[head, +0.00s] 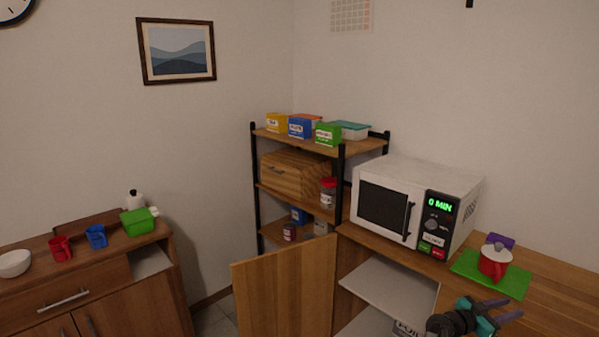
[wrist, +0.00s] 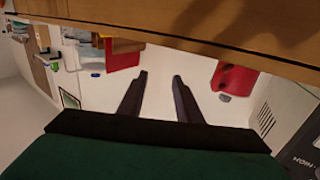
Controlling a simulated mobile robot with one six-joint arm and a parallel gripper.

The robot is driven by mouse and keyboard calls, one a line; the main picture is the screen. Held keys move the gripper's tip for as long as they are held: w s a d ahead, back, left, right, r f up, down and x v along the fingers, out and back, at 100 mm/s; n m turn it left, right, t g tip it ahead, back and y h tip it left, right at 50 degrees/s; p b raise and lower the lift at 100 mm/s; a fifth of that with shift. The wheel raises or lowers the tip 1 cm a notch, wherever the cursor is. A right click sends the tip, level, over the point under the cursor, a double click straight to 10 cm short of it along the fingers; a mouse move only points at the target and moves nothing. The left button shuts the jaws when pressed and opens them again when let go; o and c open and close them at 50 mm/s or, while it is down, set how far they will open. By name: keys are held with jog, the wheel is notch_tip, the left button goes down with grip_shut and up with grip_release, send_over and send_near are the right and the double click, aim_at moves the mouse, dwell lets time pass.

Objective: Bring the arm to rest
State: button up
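My gripper (head: 497,311) shows at the lower right of the head view, in front of the counter and just below the green mat. In the wrist view its two dark fingers (wrist: 157,82) stand apart with nothing between them. The gripper is open and empty. Much of the arm is out of the head view.
An open cabinet door (head: 285,290) stands left of the arm, beside open shelves. A white microwave (head: 415,200) and a red pot (head: 494,262) on a green mat (head: 465,267) are on the counter. The left cabinet (head: 80,295) stands apart.

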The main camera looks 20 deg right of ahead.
jog(key=w+a+f+n+t+y, duration=0.1)
jog(key=w+a+f+n+t, duration=0.25)
jog(key=w+a+f, duration=0.8)
jog(key=w+a+f+n+y, duration=0.1)
jog(key=w+a+f+y, duration=0.1)
jog(key=a+f, duration=0.55)
jog(key=w+a+f+n+y, duration=0.15)
jog(key=a+f, duration=0.35)
jog(key=a, duration=0.6)
jog(key=s+a+f+n+g+y, duration=0.1)
jog(key=s+a+f+n+y, duration=0.1)
jog(key=s+a+f, duration=0.4)
jog(key=s+a+f+n+g+y, duration=0.15)
jog(key=a+f, duration=0.25)
jog(key=a, duration=0.4)
jog(key=s+a+f+n+y, duration=0.1)
jog(key=s+a+f+y, duration=0.2)
jog(key=a+f, duration=0.25)
jog(key=s+a+f+n+g+y, duration=0.1)
jog(key=s+a+n+g+y, duration=0.1)
jog(key=s+a, duration=0.4)
jog(key=s+a+f+n+g+y, duration=0.1)
jog(key=s+a+n+y, duration=0.3)
jog(key=a, duration=0.7)
jog(key=shift+s+a+f+n+g+y, duration=0.15)
jog(key=shift+s+a+n+g+y, duration=0.25)
jog(key=shift+s+n, duration=1.1)
